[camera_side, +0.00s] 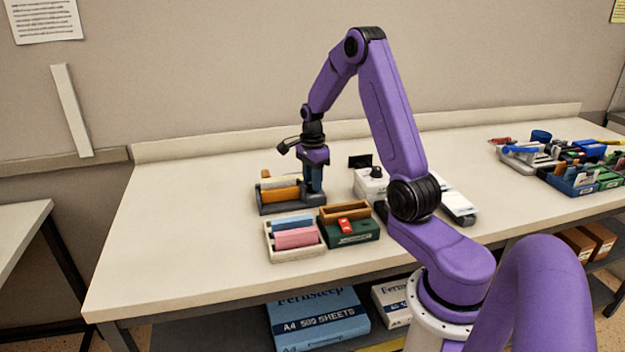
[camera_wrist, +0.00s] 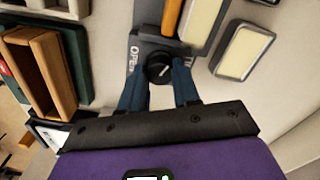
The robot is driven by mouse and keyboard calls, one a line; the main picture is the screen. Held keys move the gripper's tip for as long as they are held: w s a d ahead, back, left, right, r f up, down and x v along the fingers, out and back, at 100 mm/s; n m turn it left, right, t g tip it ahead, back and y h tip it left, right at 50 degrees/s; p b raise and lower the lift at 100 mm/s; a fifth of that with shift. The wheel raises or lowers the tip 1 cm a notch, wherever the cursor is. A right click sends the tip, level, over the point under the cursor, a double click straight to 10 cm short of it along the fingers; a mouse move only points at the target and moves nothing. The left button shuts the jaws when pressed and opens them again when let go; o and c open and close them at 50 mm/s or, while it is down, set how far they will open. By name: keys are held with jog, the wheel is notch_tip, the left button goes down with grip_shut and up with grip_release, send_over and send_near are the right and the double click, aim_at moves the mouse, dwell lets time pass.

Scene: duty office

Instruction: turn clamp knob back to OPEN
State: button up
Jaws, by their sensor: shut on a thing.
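The clamp fixture (camera_side: 290,208) is a dark grey base holding an orange block and a cream block, on the bench left of centre. In the wrist view its black round knob (camera_wrist: 158,68) sits on the grey end plate, with the lettering "OPEN" to its left and a partly hidden label to its right. I cannot make out which way the knob points. My gripper (camera_side: 314,190) points down over the fixture's right end. In the wrist view my gripper's blue fingers (camera_wrist: 160,82) are on either side of the knob, shut on it. The knob is hidden in the side view.
A cream tray (camera_side: 297,254) with blue and pink blocks and a green box (camera_side: 352,240) with a red item stand in front. A white device (camera_side: 370,185) is to the right. Cluttered bins (camera_side: 572,180) fill the far right. The bench's left side is clear.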

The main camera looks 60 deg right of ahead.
jog(key=shift+n, duration=0.9)
jog(key=o, duration=1.1)
jog(key=shift+c, duration=0.2)
